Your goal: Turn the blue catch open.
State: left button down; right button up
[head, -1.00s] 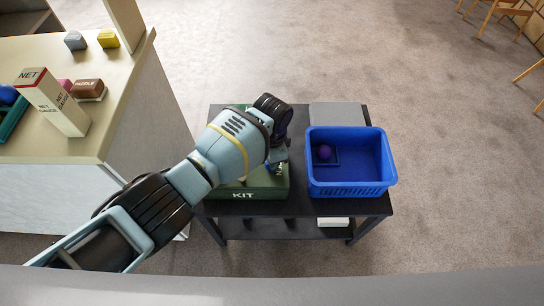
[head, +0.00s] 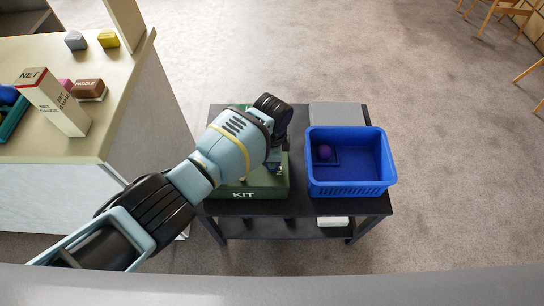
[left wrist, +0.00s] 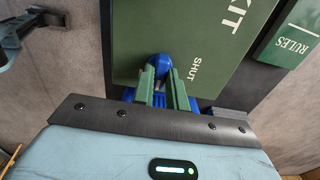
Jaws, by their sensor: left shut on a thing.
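The green kit box (head: 270,187), lettered KIT, sits on the left part of a dark cart. In the left wrist view its green lid (left wrist: 140,28) also shows the word SHUT. The blue catch (left wrist: 160,61) is a rounded blue piece by that word. My left gripper (left wrist: 163,82) is shut on the catch, with one green finger on each side of it. In the head view my left arm and gripper (head: 273,165) hang over the box and hide the catch. The catch's lower part is hidden between the fingers. My right gripper is in neither view.
A green item lettered RULES (left wrist: 290,42) is beside the box. A counter (head: 70,150) with several items stands left.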

pick_arm(q)
jog(key=c, duration=1.4)
grip_release()
notch_tip(320, 180, up, 7)
jog(key=shift+f+p, duration=0.15)
jog(key=shift+p, duration=0.95)
jog(key=shift+r, duration=0.6)
